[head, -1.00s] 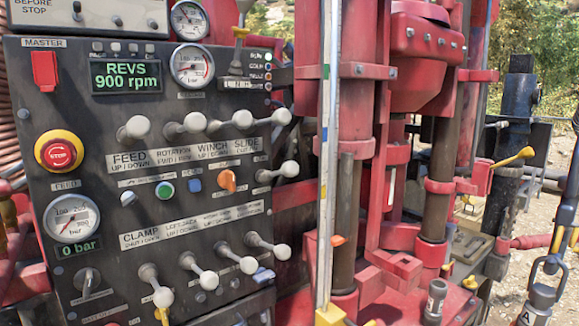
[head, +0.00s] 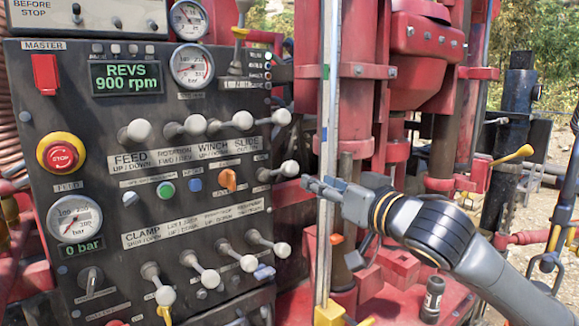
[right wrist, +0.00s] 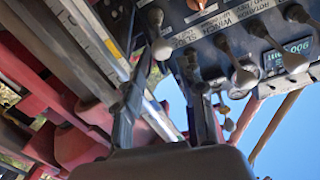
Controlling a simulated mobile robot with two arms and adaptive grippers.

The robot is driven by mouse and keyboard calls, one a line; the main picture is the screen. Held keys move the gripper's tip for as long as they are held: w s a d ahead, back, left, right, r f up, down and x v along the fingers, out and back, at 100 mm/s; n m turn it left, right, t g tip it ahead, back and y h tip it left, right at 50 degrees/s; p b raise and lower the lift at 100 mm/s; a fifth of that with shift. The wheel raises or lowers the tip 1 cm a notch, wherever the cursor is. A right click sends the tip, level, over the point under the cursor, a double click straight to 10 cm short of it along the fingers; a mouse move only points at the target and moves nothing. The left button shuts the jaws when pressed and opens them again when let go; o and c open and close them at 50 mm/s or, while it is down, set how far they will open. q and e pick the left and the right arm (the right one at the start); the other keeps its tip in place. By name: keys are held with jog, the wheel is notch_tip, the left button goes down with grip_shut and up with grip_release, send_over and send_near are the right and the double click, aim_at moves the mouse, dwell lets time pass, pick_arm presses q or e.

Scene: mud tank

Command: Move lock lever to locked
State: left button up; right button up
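The black control panel (head: 110,215) fills the left of the head view, with several white-knobbed levers. No readable label marks one as the lock lever. The lever at the panel's right edge (head: 278,171) sticks out rightward and is nearest my right gripper (head: 318,188). The gripper comes in from the right, its tips just right of and below that knob. In the right wrist view the right gripper (right wrist: 165,75) has its two fingers apart, with a white-knobbed lever (right wrist: 160,47) seen between and beyond the tips. Nothing is held. My left gripper is not in view.
An orange rotary switch (head: 228,179) and a red stop button (head: 60,155) are on the panel. A pale upright rail (head: 327,110) and red rig columns (head: 362,100) stand right beside my right gripper.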

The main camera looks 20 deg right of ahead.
aim_at(294, 170)
jog(key=p+x, duration=0.3)
jog(key=x, duration=0.7)
jog(key=shift+r+p, duration=0.1)
jog(key=shift+p, duration=0.3)
jog(key=shift+w+a, duration=0.25)
jog(key=shift+w, duration=0.45)
grip_shut()
